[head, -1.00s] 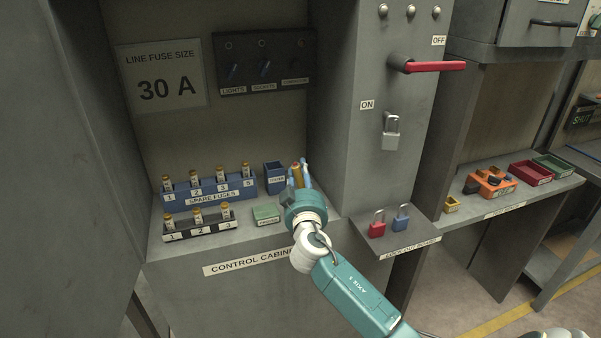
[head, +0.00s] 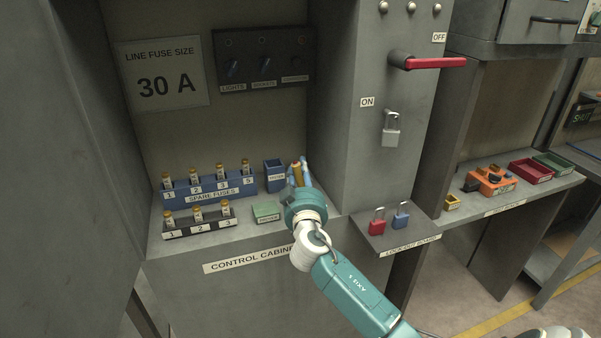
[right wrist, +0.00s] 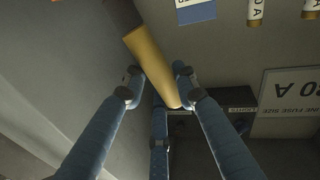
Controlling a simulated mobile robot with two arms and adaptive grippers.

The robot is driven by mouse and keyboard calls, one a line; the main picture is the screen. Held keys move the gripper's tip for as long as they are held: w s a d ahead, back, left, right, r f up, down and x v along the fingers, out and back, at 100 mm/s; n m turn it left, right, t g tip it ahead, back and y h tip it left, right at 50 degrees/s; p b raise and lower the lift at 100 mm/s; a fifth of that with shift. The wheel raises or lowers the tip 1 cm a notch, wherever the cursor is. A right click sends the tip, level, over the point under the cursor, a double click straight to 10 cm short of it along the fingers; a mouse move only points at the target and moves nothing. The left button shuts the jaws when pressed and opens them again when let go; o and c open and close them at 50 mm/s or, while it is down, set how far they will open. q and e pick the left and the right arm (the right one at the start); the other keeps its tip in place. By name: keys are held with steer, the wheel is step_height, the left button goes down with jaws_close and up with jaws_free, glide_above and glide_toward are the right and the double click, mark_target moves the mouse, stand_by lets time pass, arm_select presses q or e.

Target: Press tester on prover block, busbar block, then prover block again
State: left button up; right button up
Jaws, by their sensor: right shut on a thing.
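The tester, a yellow-brown rod with a darker end, is in my right gripper (head: 299,178). In the right wrist view the tester (right wrist: 150,60) runs slanting between the blue fingers of the gripper (right wrist: 160,82), which is shut on it. A small green block (head: 266,211), probably the prover block, sits on the cabinet shelf left of the gripper, apart from it. A black block (head: 185,231) with several fuses numbered 1 to 3 stands further left; I cannot tell whether it is the busbar block. My left gripper is not in view.
A blue spare fuse rack (head: 235,187) and a small blue holder (head: 275,178) stand behind the green block. The grey cabinet column (head: 345,150) rises just right of my gripper. A red padlock (head: 377,228) and a blue padlock (head: 401,221) sit on the lock-out board.

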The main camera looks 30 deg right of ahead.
steer(key=shift+f+b, duration=0.35)
steer(key=shift+f, duration=0.05)
stand_by(0.7)
steer(key=shift+r+p, duration=2.45)
steer(key=shift+r, duration=1.15)
